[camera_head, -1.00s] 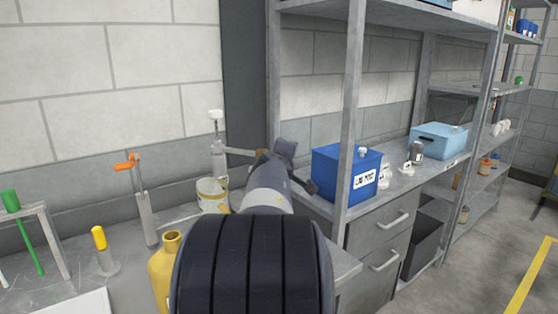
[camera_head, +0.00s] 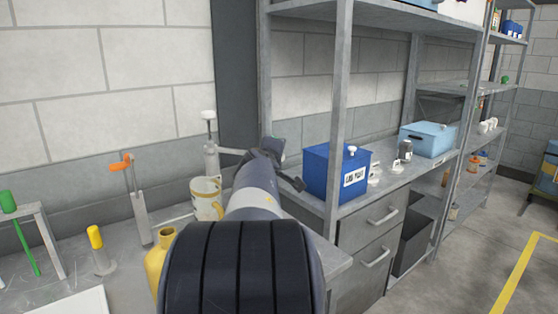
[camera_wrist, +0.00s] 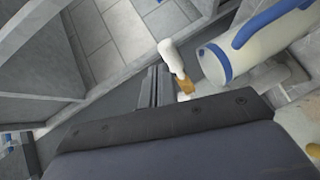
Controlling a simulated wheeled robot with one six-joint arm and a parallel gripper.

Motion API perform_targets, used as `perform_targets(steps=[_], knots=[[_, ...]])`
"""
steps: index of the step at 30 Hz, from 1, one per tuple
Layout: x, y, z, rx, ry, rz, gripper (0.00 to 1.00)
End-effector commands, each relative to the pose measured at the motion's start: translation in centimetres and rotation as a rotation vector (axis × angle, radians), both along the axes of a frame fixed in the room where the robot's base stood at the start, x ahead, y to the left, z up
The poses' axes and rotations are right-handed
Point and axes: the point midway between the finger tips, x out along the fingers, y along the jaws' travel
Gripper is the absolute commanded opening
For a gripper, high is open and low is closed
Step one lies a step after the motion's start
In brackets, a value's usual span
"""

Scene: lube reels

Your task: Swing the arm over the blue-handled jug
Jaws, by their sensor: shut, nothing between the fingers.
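A pale cylindrical jug with a blue handle and blue rim (camera_wrist: 262,42) lies across the upper right of the wrist view, ahead of my gripper and to its right. I cannot pick it out in the head view, where my arm may cover it. My gripper (camera_head: 284,168) is at the far end of my arm, above the bench and left of the blue box. In the wrist view its dark body fills the bottom, with the shut, empty fingers (camera_wrist: 152,86) above. A gap shows between them and the jug.
A white cup with yellow marks (camera_head: 207,198) and a yellow bottle (camera_head: 157,262) stand left of my arm. A pump with a white knob (camera_head: 211,155) stands behind. A blue box (camera_head: 325,180) and shelf post (camera_head: 337,110) are close on the right.

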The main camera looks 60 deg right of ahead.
Motion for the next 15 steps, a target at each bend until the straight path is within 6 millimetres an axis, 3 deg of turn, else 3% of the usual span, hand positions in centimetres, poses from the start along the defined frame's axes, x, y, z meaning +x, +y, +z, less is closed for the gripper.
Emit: perform_targets(steps=[9, 15], knots=[[-5.3, 3.7, 2.2, 0.000, -0.002, -0.001, 0.00], [-7.4, 5.0, 2.5, 0.001, 0.000, 0.001, 0.00]])
